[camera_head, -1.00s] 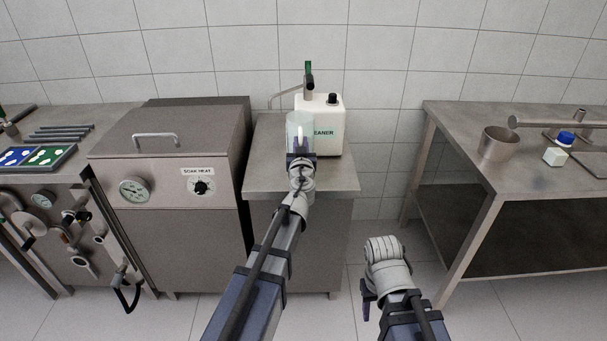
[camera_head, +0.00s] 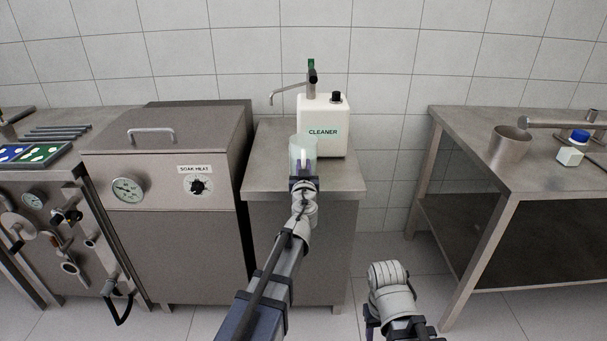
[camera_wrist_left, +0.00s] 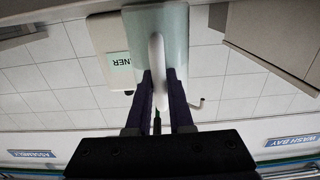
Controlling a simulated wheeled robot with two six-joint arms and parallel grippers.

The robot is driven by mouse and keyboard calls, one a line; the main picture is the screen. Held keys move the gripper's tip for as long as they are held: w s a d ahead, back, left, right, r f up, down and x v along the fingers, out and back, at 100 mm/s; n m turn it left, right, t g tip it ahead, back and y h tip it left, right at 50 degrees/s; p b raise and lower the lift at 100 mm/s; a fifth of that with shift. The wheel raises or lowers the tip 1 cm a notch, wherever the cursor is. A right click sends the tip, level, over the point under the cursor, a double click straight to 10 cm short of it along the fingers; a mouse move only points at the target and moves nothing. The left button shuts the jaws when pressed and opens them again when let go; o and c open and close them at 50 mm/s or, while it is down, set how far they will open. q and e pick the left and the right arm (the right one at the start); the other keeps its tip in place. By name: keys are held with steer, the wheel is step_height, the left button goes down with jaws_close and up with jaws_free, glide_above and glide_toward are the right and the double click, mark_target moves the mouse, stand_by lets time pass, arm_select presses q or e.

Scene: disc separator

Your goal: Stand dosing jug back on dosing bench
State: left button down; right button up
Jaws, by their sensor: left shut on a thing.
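The dosing jug (camera_head: 303,147) is a clear, pale green cylinder with a white handle. My left gripper (camera_head: 303,182) is shut on the handle. In the head view the jug is over the front part of the dosing bench (camera_head: 262,172), in front of the cleaner container. I cannot tell whether its base touches the top. My right gripper (camera_head: 370,322) is low at the bottom, its fingers mostly hidden.
The white cleaner container (camera_head: 323,115) stands behind the jug, with a pump spout (camera_head: 290,92) reaching left. A soak-heat cabinet (camera_head: 165,150) adjoins the bench on the left. A steel table (camera_head: 470,150) with a metal pot (camera_head: 509,146) stands right, across a floor gap.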

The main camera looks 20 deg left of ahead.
arm_select(q)
steer(key=shift+f, duration=0.15)
steer(key=c, duration=0.8)
jaws_free()
steer(key=shift+s+r, duration=0.1)
steer(key=shift+r, duration=0.1)
steer(key=v, duration=1.2)
